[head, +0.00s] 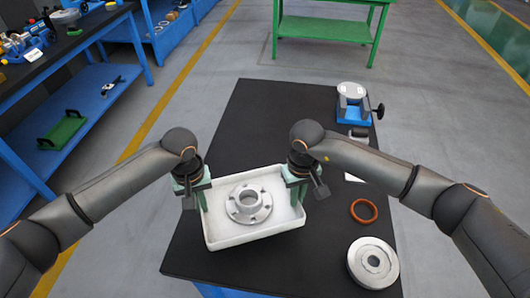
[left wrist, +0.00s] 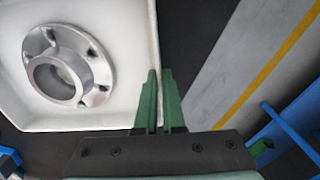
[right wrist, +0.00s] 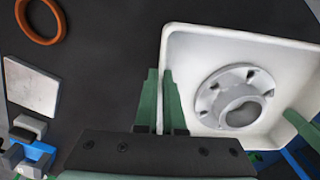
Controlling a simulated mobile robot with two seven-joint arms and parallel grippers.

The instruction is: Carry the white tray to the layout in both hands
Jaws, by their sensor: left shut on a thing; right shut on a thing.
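The white tray (head: 240,236) is at the middle of the head view, over the black table top. A grey metal flanged part (head: 249,203) with bolt holes lies in it; it also shows in the left wrist view (left wrist: 68,66) and the right wrist view (right wrist: 236,97). My left gripper (head: 203,206) is shut on the tray's left wall. My right gripper (head: 297,201) is shut on the tray's right wall. The tray wall (right wrist: 166,70) passes between the right fingers. Whether the tray's underside touches the table cannot be told.
On the black table (head: 270,110), an orange ring (head: 364,211) and a round metal disc (head: 373,263) lie to the right of the tray. A blue vise-like fixture (head: 353,104) stands at the far right corner. The table's far middle is clear. A blue workbench (head: 75,85) is at left.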

